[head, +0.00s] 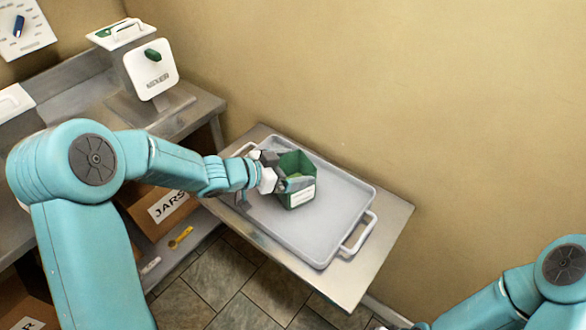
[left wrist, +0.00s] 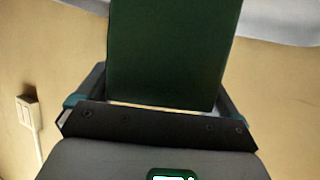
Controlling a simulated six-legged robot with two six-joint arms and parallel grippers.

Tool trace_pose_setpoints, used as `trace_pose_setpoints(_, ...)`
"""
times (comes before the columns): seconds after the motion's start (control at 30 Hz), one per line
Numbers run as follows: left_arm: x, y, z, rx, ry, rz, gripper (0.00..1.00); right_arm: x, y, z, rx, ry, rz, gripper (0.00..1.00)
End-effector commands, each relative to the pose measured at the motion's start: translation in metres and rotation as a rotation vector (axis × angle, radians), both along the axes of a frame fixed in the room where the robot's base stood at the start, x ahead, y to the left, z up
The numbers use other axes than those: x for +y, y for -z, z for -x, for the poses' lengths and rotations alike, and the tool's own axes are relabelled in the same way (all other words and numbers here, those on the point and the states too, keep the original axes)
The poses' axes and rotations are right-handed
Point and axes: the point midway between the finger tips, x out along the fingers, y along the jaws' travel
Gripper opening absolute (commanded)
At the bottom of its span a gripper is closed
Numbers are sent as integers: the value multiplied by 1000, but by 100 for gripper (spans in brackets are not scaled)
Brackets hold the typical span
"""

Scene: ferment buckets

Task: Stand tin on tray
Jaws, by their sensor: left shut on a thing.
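A green tin (head: 299,193) with a white label is at the middle of the grey tray (head: 335,185) in the head view. My left gripper (head: 288,184) reaches in from the left and is shut on the tin's wall. The tin looks upright; whether its base touches the tray is hard to tell. In the left wrist view the dark green tin (left wrist: 172,55) fills the upper middle, between the fingers of my left gripper (left wrist: 165,100).
The tray has raised white handles and lies on a metal table (head: 392,225) against the wall. A bench with a white switch panel (head: 150,70) stands at the left. A box marked JARS (head: 168,207) is under it. The tray's right part is clear.

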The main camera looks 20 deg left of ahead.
Motion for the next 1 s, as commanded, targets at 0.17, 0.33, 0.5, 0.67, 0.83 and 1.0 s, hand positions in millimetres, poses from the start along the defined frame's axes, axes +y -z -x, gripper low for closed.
trace_pose_setpoints(0.17, 0, -1, 0, -2, 0, 1, 33, 0, -1, 0, 0, 0, 0, 0)
trace_pose_setpoints(0.33, 0, 4, 0, -1, 0, 1, 33, 0, 3, 0, 0, 0, 0, 0)
trace_pose_setpoints(0.5, 0, 2, 0, 0, 0, 0, 100, 0, 2, 0, 0, 0, 0, 0)
trace_pose_setpoints(0.67, 1, -4, 1, -1, -1, 0, 100, 0, -2, 0, 0, 0, 0, 0)
trace_pose_setpoints(0.83, 22, -15, 21, -3, -5, 0, 100, 0, -2, 0, 0, 0, 0, 0)
trace_pose_setpoints(1.0, 48, -31, 50, -2, -5, -2, 100, 0, -5, 0, 0, 0, 0, 0)
